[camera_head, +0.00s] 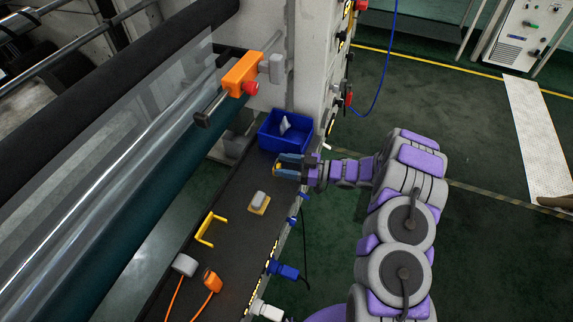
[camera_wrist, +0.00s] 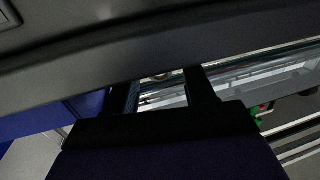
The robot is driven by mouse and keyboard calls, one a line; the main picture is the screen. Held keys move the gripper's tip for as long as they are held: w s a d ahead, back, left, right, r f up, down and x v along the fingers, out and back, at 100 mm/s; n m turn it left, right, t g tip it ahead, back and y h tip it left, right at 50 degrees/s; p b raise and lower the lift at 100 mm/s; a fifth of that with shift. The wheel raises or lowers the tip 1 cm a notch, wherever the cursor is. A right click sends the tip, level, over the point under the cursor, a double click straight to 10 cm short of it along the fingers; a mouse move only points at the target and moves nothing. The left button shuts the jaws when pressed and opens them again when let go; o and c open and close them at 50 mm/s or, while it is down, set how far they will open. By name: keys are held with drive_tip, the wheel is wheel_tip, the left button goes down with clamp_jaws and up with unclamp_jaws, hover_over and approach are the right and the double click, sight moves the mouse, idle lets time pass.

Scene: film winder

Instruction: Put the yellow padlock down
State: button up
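My gripper (camera_head: 284,167) is over the dark bench just in front of the blue bin, its blue fingers pointing left. A small yellow-orange piece, which I take to be the yellow padlock (camera_head: 277,169), shows between the fingertips. The fingers seem shut on it, and most of it is hidden by them. I cannot tell whether it touches the bench. In the wrist view the two dark fingers (camera_wrist: 166,92) stand apart, and the padlock is not clearly seen there.
The dark bench (camera_head: 228,222) holds a blue bin (camera_head: 286,131), a grey block with a yellowish base (camera_head: 259,201), a yellow U-shaped handle (camera_head: 207,231) and orange-cabled connectors (camera_head: 211,281). The large roller (camera_head: 110,165) runs along its left. Bare bench shows between these objects.

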drive_tip(key=shift+o, duration=0.7)
drive_tip(key=shift+a, duration=0.6)
